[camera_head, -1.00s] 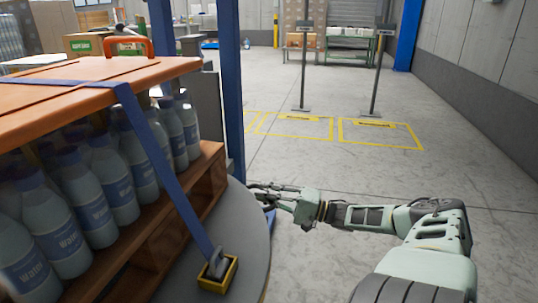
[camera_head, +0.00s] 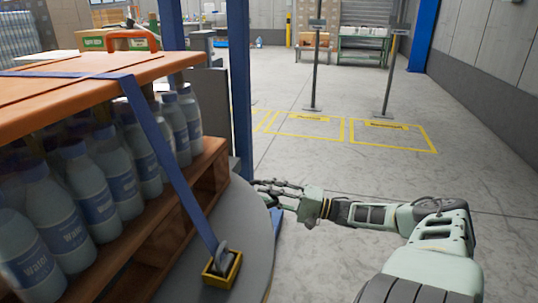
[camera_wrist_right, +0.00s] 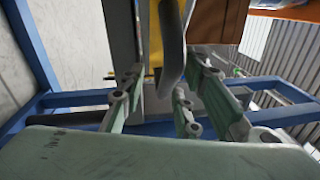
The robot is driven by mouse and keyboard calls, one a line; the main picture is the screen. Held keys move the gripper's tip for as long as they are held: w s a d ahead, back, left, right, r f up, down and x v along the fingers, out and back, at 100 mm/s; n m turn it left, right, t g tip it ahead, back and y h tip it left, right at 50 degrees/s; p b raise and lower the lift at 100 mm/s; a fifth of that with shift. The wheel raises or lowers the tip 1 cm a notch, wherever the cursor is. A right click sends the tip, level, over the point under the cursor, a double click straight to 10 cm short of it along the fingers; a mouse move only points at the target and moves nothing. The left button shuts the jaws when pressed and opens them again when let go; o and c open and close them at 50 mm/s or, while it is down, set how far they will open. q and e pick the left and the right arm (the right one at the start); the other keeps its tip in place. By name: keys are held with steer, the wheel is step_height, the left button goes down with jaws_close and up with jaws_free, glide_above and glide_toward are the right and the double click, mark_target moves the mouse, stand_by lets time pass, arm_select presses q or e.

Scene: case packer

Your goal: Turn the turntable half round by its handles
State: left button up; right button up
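The turntable (camera_head: 240,222) is a grey disc at the lower left of the head view, carrying a wooden pallet (camera_head: 205,190) of water bottles (camera_head: 95,200). A yellow-framed grey fitting (camera_head: 222,268) sits on its near edge, where a blue strap ends. My right gripper (camera_head: 262,189) is at the disc's right rim. In the right wrist view, my right gripper (camera_wrist_right: 165,85) is open, with a grey handle-like bar (camera_wrist_right: 172,45) between its fingers and yellow behind it. I cannot tell whether the fingers touch the bar. My left gripper is not in view.
A blue post (camera_head: 240,90) stands behind the turntable. Blue frame bars (camera_wrist_right: 80,98) run below the gripper. Open concrete floor (camera_head: 330,170) lies to the right, with yellow floor markings.

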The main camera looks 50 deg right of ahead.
steer(key=shift+r, duration=0.25)
steer(key=v, duration=1.2)
steer(key=shift+a+f, duration=0.1)
steer(key=shift+f, duration=0.1)
